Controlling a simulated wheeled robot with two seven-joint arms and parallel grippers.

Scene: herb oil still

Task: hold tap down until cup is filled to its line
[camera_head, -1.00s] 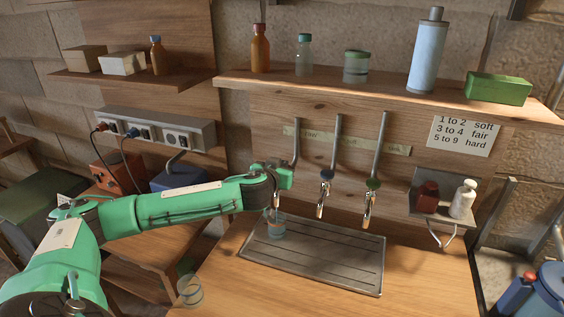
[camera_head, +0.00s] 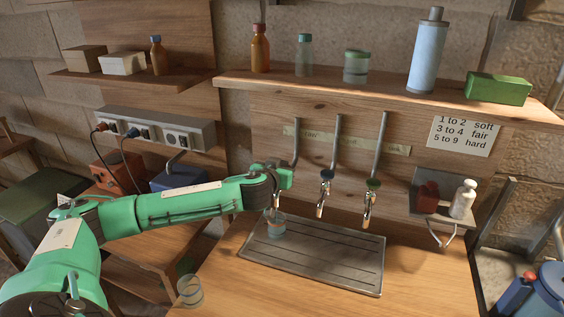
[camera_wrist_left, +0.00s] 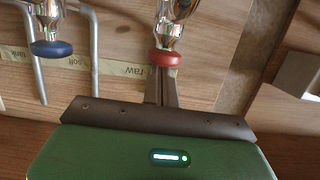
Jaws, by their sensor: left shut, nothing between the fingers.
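A row of three taps stands on the wooden back panel. The left tap (camera_head: 297,142) has its spout mostly behind my left gripper (camera_head: 285,176); in the left wrist view this tap (camera_wrist_left: 165,57) has a red collar. My left gripper is shut and empty, its fingers (camera_wrist_left: 163,90) together against or just by the collar; I cannot tell whether they touch. My right gripper is out of view.
The middle tap (camera_head: 327,178) has a blue collar and the right tap (camera_head: 373,183) a green one. Another clear cup (camera_head: 190,291) stands at the counter's front left. A small shelf (camera_head: 430,205) with two bottles is at right. The right counter is clear.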

